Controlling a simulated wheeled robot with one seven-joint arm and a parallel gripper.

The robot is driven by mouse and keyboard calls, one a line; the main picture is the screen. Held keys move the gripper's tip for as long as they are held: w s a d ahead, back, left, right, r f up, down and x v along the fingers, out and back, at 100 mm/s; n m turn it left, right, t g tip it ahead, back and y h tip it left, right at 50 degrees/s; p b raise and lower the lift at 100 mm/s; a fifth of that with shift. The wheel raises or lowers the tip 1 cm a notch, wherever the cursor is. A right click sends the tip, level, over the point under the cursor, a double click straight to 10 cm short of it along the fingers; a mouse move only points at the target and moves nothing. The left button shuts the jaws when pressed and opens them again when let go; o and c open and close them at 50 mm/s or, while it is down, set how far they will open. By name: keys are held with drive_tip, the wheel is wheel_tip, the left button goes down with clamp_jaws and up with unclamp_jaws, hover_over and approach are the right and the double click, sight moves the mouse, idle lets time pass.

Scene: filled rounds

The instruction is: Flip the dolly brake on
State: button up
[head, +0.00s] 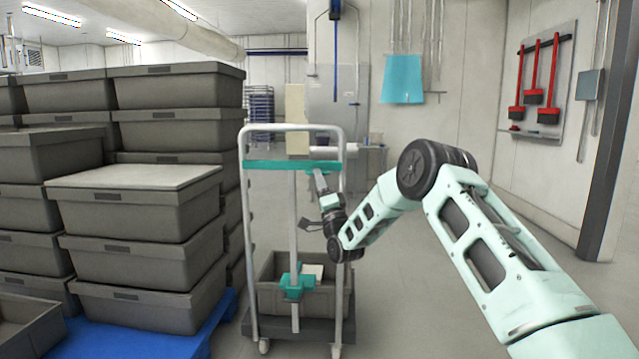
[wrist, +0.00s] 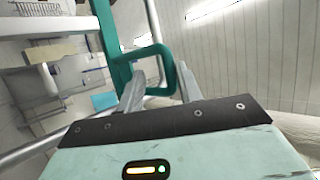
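The dolly (head: 340,230) is a white tubular frame on casters. A teal crossbar (head: 270,166) runs across its upper part. A teal loop-shaped handle (head: 325,166) sticks out at the bar's right part; it also shows in the wrist view (wrist: 152,52). A pale upright rod (head: 293,220) runs down from the bar to a teal block (head: 297,281) low on the dolly. I cannot tell the brake's setting. My gripper (head: 319,178) is at the loop. In the wrist view its fingers (wrist: 160,85) stand apart, with the loop at and between their tips; contact is unclear.
A grey crate (head: 268,298) sits on the dolly's base. Stacked grey lidded crates (head: 140,245) stand close on the left, on a blue pallet (head: 190,345). Red tools (head: 535,75) hang on the right wall. The floor right of the dolly is open apart from my arm.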

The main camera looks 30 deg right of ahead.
drive_tip(key=shift+s+a, duration=0.1)
drive_tip(key=b+v, duration=0.1)
drive_tip(key=v, duration=1.6)
drive_tip(key=shift+s, duration=0.15)
drive_tip(key=shift+f, duration=0.1)
